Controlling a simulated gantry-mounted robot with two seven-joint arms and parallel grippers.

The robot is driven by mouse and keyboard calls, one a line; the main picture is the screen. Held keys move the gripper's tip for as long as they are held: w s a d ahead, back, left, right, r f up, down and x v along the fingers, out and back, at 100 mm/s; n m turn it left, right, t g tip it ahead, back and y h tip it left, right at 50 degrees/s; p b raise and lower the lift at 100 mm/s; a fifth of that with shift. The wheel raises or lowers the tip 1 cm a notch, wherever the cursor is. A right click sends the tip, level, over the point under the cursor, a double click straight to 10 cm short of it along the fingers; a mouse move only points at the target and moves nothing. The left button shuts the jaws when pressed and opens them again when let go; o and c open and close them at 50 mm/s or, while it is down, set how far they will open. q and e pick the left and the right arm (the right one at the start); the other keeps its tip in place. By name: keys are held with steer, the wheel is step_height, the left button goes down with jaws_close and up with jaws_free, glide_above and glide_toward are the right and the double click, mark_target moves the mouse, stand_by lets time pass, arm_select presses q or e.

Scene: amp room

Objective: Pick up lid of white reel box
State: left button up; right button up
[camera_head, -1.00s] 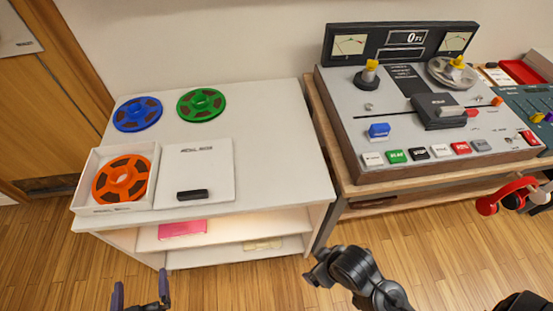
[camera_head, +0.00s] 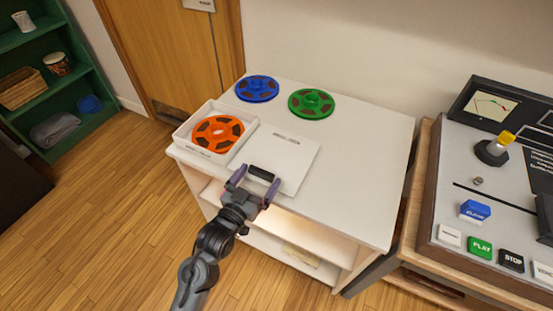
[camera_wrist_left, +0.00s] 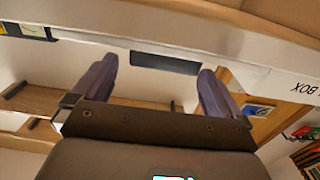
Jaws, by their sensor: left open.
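The lid of the white reel box (camera_head: 293,156) is a flat white square lying on the white table, with a black bar handle (camera_head: 262,173) near its front edge. The handle also shows in the left wrist view (camera_wrist_left: 165,62). My left gripper (camera_head: 256,180) is open at the lid's front edge, with its purple fingers toward the two ends of the handle. In the left wrist view the fingers (camera_wrist_left: 157,78) are spread wide, with the handle between their tips; contact cannot be told. The open white reel box (camera_head: 182,137) holds an orange reel (camera_head: 217,132) left of the lid. My right gripper is out of view.
A blue reel (camera_head: 257,88) and a green reel (camera_head: 311,103) lie behind on the white table (camera_head: 365,170), whose right part is clear. A tape machine (camera_head: 455,200) stands on a wooden table at right. Green shelves (camera_head: 65,90) stand far left.

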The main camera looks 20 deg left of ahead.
mark_target(265, 166)
arm_select(q)
steer(key=shift+w+f+b, duration=0.1)
steer(key=shift+w+b, duration=0.35)
steer(key=shift+w, duration=0.05)
steer(key=w+b, duration=0.1)
steer(key=w, duration=0.1)
steer(key=w+b, duration=0.1)
steer(key=w, duration=0.1)
steer(key=shift+d, duration=0.2)
steer(key=shift+w, duration=0.15)
steer(key=c, duration=0.9)
steer(key=shift+c, duration=0.6)
